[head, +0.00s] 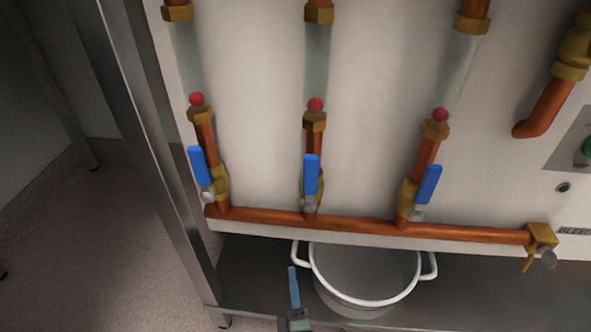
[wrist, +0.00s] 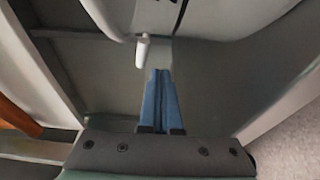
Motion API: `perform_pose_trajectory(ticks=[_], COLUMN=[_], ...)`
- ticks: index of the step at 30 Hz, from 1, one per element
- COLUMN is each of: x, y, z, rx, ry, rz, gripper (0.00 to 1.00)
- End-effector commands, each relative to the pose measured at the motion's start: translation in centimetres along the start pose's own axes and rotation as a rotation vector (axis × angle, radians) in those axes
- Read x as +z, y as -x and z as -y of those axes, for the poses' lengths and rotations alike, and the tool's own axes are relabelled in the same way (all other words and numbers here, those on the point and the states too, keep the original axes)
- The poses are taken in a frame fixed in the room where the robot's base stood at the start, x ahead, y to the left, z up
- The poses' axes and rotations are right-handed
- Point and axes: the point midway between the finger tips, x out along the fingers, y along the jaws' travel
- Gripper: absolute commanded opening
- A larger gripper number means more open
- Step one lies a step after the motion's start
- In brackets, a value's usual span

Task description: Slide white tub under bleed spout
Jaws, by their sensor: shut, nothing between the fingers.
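The white tub (head: 338,299) stands on the steel shelf below the copper pipework, with a loop handle on each side. In the wrist view, its white handle (wrist: 143,50) shows just beyond my fingertips. My gripper (head: 292,268) is shut and empty, its blue fingers just left of the tub by the left handle; it also shows in the wrist view (wrist: 158,72). I cannot tell whether fingers and handle touch. A brass fitting (head: 541,237) with a short downward spout (head: 527,264) ends the manifold, right of the tub and not above it.
The copper manifold (head: 350,225) crosses low over the shelf (head: 480,295). Several blue valve levers, including one in the middle (head: 311,175), stand above it. A steel post (head: 165,170) bounds the left. The shelf right of the tub is clear.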

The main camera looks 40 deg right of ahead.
Motion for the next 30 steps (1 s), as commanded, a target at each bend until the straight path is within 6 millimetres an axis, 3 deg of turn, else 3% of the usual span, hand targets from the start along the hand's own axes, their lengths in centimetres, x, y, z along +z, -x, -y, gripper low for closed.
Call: perform_pose_trajectory(ticks=[9, 21, 30], x=[0.2, 3.0, 3.7], y=[-3.5, -2.3, -2.0], z=[0.3, -0.1, 0.0], rx=[0.001, 0.001, 0.000], ry=[0.002, 0.001, 0.000], rz=[0.001, 0.000, -0.001], gripper=[0.00, 0.00, 0.00])
